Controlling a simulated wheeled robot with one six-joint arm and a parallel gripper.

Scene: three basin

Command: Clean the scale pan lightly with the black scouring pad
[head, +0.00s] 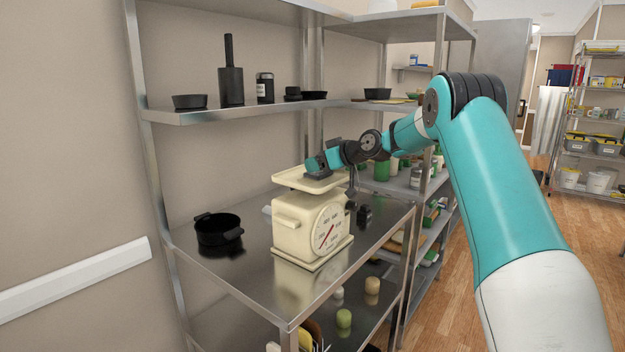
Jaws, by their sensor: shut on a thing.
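A cream kitchen scale (292,228) with a round dial stands on the steel shelf. Its shallow cream scale pan (288,178) sits on top, level and facing up. My gripper (318,167) is over the right part of the pan, reaching in from the right. It is shut on the black scouring pad (319,175), a small dark shape at its tip, hard to tell apart from the dark fingers. The pad is at or just above the pan surface; I cannot tell if they touch. My gripper hides part of the pan's far right side.
A black pot (218,232) stands left of the scale on the same shelf (250,272). Small dark items (364,214) lie to its right. An upper shelf (215,115) with dark cookware hangs above, and steel posts flank the scale. The front of the shelf is clear.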

